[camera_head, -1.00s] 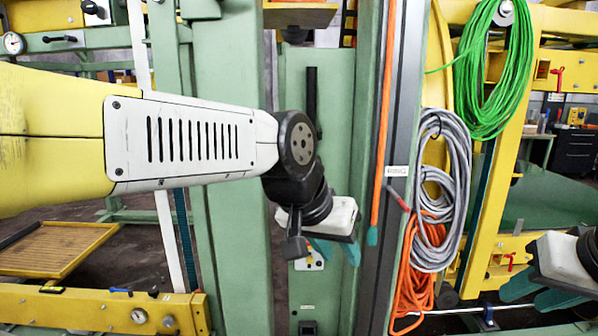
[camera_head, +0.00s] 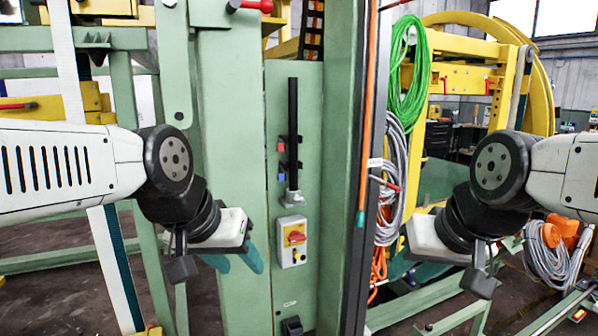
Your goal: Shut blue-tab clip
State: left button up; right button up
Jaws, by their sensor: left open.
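The blue-tab clip (camera_head: 281,176) is a small black clip on a black vertical bar (camera_head: 293,115), on the green panel. Another clip with a red tab (camera_head: 281,147) sits just above it. The clips are too small for me to tell whether they are open or shut. My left gripper (camera_head: 235,260) is open and empty, with teal fingers pointing down, left of the panel and lower than the clips. My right gripper (camera_head: 408,268) is right of the panel, apart from the clips. Its fingers are partly hidden behind its white body.
A yellow and grey switch box (camera_head: 292,242) with a red knob is below the bar. A green post (camera_head: 346,180) and orange hose (camera_head: 366,120) stand right of the panel. Green (camera_head: 407,80) and grey (camera_head: 391,180) cable coils hang further right.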

aim_at(282, 176)
jog(key=i+j, duration=0.15)
jog(key=j, duration=0.15)
jog(key=i+j, duration=0.1)
jog(key=j, duration=0.2)
jog(key=k+j+z, duration=0.1)
jog(key=z, duration=0.3)
jog(key=k+j+z, duration=0.15)
jog(key=z, duration=0.25)
